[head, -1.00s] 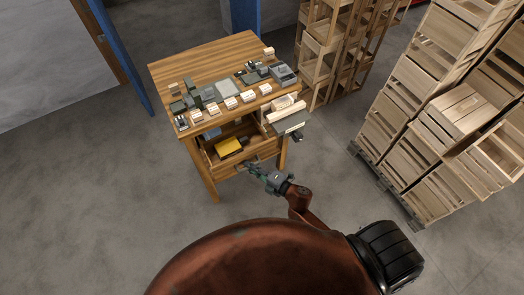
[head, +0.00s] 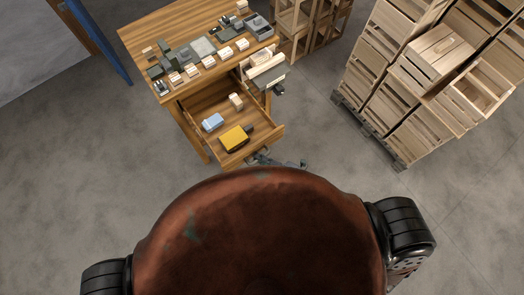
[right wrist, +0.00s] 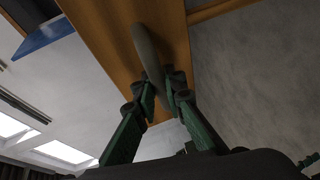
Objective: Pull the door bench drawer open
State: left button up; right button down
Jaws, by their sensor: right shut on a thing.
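The door bench (head: 165,36) is a wooden table at the upper middle of the head view. Its drawer (head: 260,142) stands far out from under the top. In it lie a yellow box (head: 233,138) with a dark part, a light blue item (head: 213,122) and a small pale block (head: 236,101). My right gripper (head: 262,159) is at the drawer front, partly hidden behind my body. In the right wrist view, its green-sided fingers (right wrist: 160,93) are shut on the grey drawer handle (right wrist: 147,48) against the wooden front. My left gripper is out of view.
Pale blocks and grey parts cover the bench top's front edge. A holder with pale pieces (head: 265,68) hangs at its right side. Stacked wooden crates (head: 425,70) stand on the right. Grey floor is free left of the bench.

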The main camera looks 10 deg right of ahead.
jog(key=shift+s, duration=0.1)
jog(key=c, duration=2.2)
grip_release()
jog(key=shift+c, duration=0.2)
jog(key=shift+d, duration=0.15)
jog(key=v, duration=1.1)
jog(key=shift+s+d+r, duration=0.2)
jog(key=shift+s+d, duration=0.05)
jog(key=shift+s, duration=0.05)
jog(key=shift+f, duration=0.1)
